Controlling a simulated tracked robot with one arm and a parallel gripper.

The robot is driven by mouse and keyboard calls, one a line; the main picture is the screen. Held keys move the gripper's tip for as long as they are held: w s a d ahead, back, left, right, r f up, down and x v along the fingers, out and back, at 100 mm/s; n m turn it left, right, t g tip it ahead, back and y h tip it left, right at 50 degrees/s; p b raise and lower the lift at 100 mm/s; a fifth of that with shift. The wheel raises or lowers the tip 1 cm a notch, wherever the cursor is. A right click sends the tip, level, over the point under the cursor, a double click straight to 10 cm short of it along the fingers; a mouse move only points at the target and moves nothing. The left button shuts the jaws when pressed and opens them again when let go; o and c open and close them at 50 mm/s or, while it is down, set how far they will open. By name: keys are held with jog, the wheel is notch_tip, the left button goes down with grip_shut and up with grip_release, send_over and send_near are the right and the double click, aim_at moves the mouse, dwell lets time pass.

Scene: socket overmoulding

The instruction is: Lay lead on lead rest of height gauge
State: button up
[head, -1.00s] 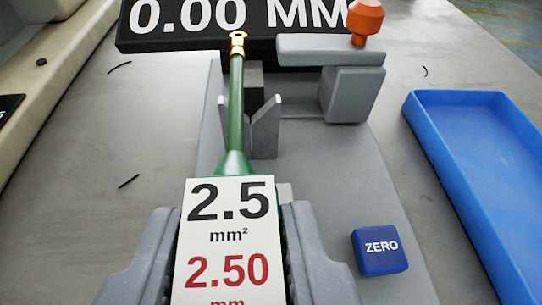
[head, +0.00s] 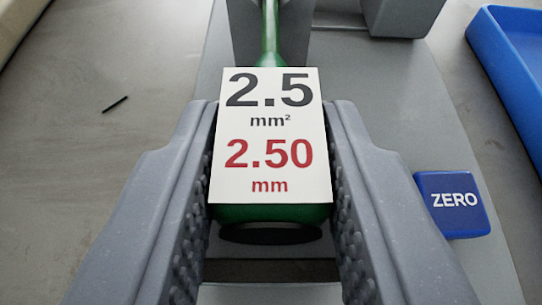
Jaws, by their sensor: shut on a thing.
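The lead (head: 271,30) is green, with a thick body bearing a white label (head: 270,135) that reads 2.5 mm² and 2.50 mm. My gripper (head: 272,120) is shut on this body, one grey ribbed finger on each side. The thin green part runs away over the grey base (head: 400,110) of the height gauge and leaves the picture at the top. The lead's far tip, the gauge's display and most or all of the fork-shaped rest are out of view. I cannot tell whether the lead touches the rest.
A blue ZERO button (head: 453,204) sits on the base, right of my gripper. A blue tray (head: 510,60) lies at the upper right.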

jog(key=o, duration=1)
jog(key=shift+s+r, duration=0.15)
jog(key=p+v, duration=0.1)
jog(key=v, duration=1)
jog(key=shift+s+r, duration=0.2)
jog(key=shift+s, duration=0.1)
